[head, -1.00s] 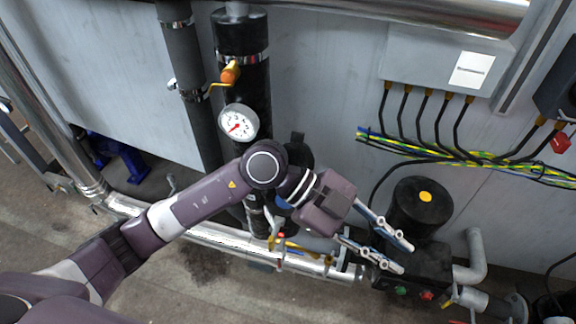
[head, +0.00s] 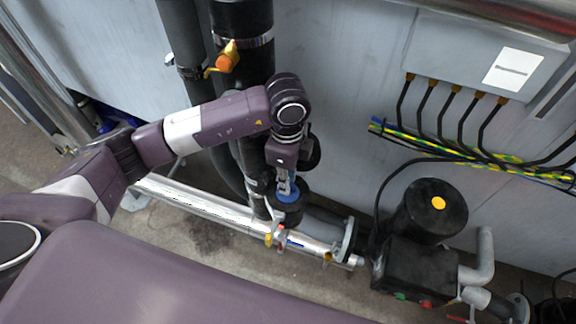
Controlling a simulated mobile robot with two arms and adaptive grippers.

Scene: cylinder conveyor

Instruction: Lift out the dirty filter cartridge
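My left gripper (head: 286,187) points down in the middle of the head view. Its fingers are seen nearly edge-on, so whether they are open or shut does not show. A round blue part (head: 288,197) sits right at the fingertips, on top of a black housing (head: 291,215) beside the steel pipe. I cannot tell whether the fingers touch it. No cartridge can be made out for sure; the gripper and wrist cover part of this spot. My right gripper is not in view.
A thick black vertical pipe (head: 243,60) with an orange-handled valve (head: 228,56) stands behind my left arm. A shiny steel pipe (head: 190,201) runs low across the floor. A black pump (head: 433,208) stands at the right, below yellow-green cables (head: 450,152).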

